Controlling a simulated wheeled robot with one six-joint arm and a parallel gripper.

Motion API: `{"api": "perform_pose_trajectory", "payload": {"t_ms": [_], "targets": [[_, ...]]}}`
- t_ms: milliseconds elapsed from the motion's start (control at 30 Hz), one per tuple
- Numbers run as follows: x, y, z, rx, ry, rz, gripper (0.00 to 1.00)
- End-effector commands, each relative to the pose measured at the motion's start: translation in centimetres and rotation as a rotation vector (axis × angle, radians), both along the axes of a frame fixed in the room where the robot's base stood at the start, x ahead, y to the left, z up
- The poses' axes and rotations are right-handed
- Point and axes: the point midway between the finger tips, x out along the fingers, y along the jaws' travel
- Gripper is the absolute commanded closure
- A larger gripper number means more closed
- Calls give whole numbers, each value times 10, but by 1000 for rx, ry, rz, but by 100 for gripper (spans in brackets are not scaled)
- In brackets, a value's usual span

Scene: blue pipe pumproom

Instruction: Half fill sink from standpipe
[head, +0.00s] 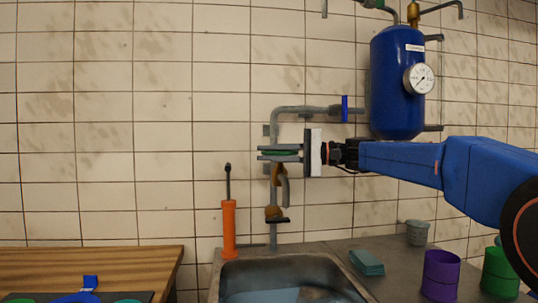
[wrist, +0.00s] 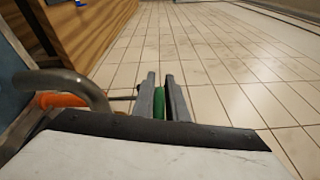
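The grey standpipe (head: 273,232) rises against the tiled wall behind the sink (head: 232,270). It has a curved spout (head: 285,190) and, lower down, a brass fitting with a black lever (head: 278,220). My gripper (head: 272,153) is at the upright pipe, above the spout, its fingers pointing left. A green handle (head: 280,153) lies between the fingers, which look closed on it. The green handle also shows between the fingers in the wrist view (wrist: 159,103). A bluish surface that looks like water (head: 285,296) shows in the sink; its depth cannot be told.
An orange hand pump (head: 229,228) stands left of the pipe. A blue tank (head: 395,85) with a gauge and a blue valve handle (head: 345,108) are above. A sponge stack (head: 366,262), a grey cup (head: 417,232), a purple cup (head: 440,275) and a green cup (head: 499,272) stand at right.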

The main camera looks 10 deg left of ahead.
Motion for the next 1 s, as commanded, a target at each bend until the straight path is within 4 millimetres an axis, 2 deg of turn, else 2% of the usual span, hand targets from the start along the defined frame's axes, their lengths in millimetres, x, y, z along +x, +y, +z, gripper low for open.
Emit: {"api": "perform_pose_trajectory", "payload": {"t_ms": [267, 700, 1000], "targets": [[0, -3, -2, -2, 3, 63, 100], [-5, -18, -1, -2, 1, 346, 100], [-6, -21, -2, -3, 2, 386, 100]]}}
